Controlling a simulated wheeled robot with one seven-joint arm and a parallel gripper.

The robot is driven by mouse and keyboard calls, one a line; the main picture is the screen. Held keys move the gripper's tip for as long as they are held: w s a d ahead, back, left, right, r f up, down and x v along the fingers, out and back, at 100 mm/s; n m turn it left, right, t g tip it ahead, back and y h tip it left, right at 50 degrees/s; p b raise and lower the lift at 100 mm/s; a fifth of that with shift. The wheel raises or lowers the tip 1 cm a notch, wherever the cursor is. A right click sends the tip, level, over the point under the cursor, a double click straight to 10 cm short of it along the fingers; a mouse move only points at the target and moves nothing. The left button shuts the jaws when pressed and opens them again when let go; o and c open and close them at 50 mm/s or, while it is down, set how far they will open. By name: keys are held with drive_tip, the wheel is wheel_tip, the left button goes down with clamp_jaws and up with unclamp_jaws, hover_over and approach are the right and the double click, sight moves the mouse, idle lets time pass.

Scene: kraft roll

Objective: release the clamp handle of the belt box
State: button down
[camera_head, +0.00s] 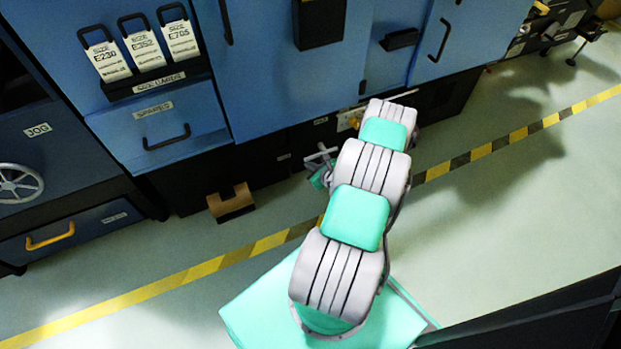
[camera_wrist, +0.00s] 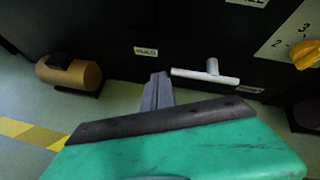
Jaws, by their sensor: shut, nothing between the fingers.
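A pale grey T-shaped handle (camera_wrist: 207,75) sticks out from the dark lower front of the blue machine in the wrist view. It looks like the clamp handle; its bar lies nearly level. It also shows small in the head view (camera_head: 321,153), partly beside my arm. My gripper (camera_wrist: 159,78) is shut and empty, its fingertips just left of the bar's left end in the wrist view. I cannot tell whether they touch it. The label on the belt box is not readable.
A yellow knob (camera_wrist: 306,55) on a numbered plate sits right of the handle. A brown roll (camera_wrist: 70,74) on a dark holder stands out low at the left, also in the head view (camera_head: 231,202). A yellow-black floor stripe (camera_head: 262,243) crosses open floor before the machine.

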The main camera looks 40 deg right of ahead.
drive_tip(key=s+d+f+m+h, duration=0.1)
drive_tip(key=s+f+m+h, duration=0.1)
drive_tip(key=s+f+m, duration=0.2)
wheel_tip(320, 180, down, 3)
drive_tip(key=shift+s+d+f+m+b, duration=0.1)
drive_tip(key=shift+s+d+m+b, duration=0.1)
drive_tip(key=shift+m+b, duration=0.25)
drive_tip(key=b+x, duration=0.5)
drive_tip(key=x, duration=0.6)
wheel_tip(320, 180, up, 4)
drive_tip(key=shift+r+p, duration=0.25)
drive_tip(key=shift+p, duration=0.2)
drive_tip(key=shift+s+r, duration=0.1)
drive_tip(key=shift+r, duration=0.05)
